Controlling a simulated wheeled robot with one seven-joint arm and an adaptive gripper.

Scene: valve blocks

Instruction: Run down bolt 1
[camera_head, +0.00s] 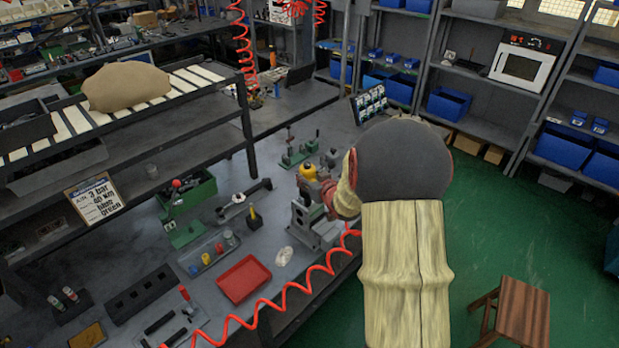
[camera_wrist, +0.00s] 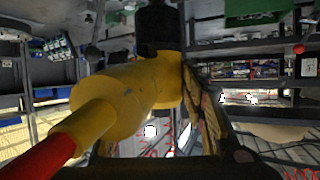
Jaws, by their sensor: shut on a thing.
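In the wrist view my gripper (camera_wrist: 165,138) is shut on a yellow power tool (camera_wrist: 118,95) with a black upper end and a red end at lower left. In the head view a yellow part (camera_head: 309,171) shows just left of my arm's end, over the bench (camera_head: 268,222). My gripper there is mostly hidden by my sleeved arm. A grey metal block or fixture (camera_head: 305,224) stands on the bench just below that yellow part. I cannot make out bolt 1 in either view, nor whether the tool touches a bolt.
A red coiled hose (camera_head: 287,312) runs along the bench front up toward my arm. A red tray (camera_head: 243,279), a green holder with a lever (camera_head: 186,232) and small green fixtures (camera_head: 300,150) stand on the bench. A wooden stool (camera_head: 515,312) stands at lower right.

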